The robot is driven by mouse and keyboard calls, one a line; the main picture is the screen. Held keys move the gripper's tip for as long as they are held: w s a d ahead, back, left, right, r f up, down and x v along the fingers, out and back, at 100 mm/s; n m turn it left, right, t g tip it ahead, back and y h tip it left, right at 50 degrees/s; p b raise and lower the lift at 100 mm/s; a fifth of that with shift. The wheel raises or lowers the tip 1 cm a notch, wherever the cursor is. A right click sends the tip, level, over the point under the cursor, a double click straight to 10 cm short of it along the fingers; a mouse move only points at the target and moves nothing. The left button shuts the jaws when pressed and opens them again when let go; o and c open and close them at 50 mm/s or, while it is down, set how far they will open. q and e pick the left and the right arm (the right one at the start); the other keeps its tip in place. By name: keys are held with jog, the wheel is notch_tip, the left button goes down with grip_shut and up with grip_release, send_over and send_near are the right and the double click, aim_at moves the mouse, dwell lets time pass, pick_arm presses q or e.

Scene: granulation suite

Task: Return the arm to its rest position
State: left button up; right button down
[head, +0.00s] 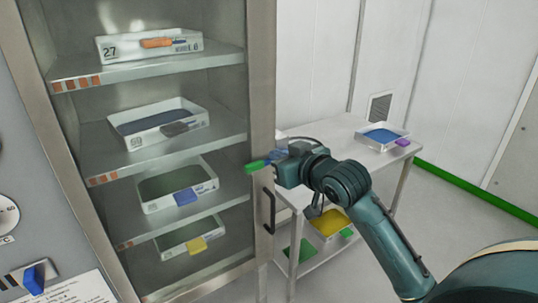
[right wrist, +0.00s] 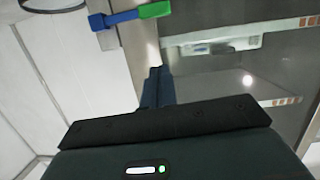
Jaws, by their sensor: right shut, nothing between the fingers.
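My right gripper (head: 278,168) is beside the cabinet's door frame, above the dark door handle (head: 269,211). In the right wrist view its blue fingers (right wrist: 157,82) are together, with nothing between them. A lever with a blue bar and a green end (right wrist: 155,10) lies ahead of the fingers in that view and looks apart from them. In the head view its green end (head: 257,167) shows in front of the door frame, just left of the gripper. My right arm reaches in from the lower right. My left gripper is not in view.
The cabinet (head: 262,60) at left holds several trays on shelves, some with coloured clips. A white table (head: 340,135) behind my arm carries a blue-filled tray (head: 381,137); a yellow-filled tray (head: 328,224) is on its lower shelf. Floor at right is open.

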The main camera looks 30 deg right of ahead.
jog(key=shift+s+r, duration=0.1)
jog(key=shift+s, duration=0.35)
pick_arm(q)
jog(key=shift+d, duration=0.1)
pick_arm(e)
jog(key=s+a+f+g, duration=0.1)
jog(key=s+a+f, duration=0.2)
jog(key=f, duration=0.7)
jog(key=s+a+f+g, duration=0.2)
jog(key=s+a+f, duration=0.1)
jog(key=f, duration=0.6)
jog(key=s+a+f+g+y, duration=0.1)
jog(key=s+a+f, duration=0.3)
jog(key=s+f, duration=0.3)
jog(key=s+a+f+n+g+y, duration=0.1)
jog(key=s+a+f, duration=0.4)
jog(key=s+f, duration=0.3)
jog(key=shift+s+f, duration=0.25)
jog(key=shift+s, duration=0.2)
jog(key=shift+d, duration=0.1)
